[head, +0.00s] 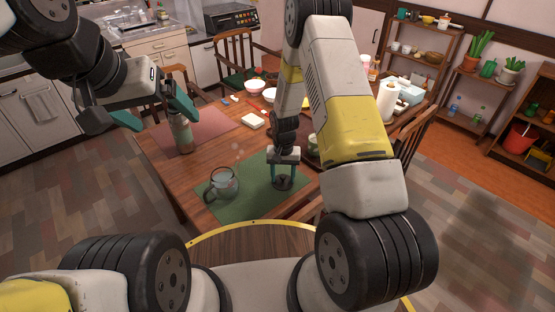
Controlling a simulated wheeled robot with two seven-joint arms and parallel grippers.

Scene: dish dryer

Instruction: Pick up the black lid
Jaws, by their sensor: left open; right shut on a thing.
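A black lid (283,184) lies at the green placemat (238,204), under my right gripper. My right gripper (283,176) points straight down with its teal fingers shut on the lid. The lid is small in view, and I cannot tell whether it touches the mat or is slightly raised. My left gripper (160,115) is open and empty, held above the left side of the table.
A glass teapot (222,184) without a cover stands on the green mat, left of the lid. A bottle (180,133) stands on the red placemat (206,134). Bowls (255,87) and a paper roll (387,101) are farther back. Chairs surround the wooden table.

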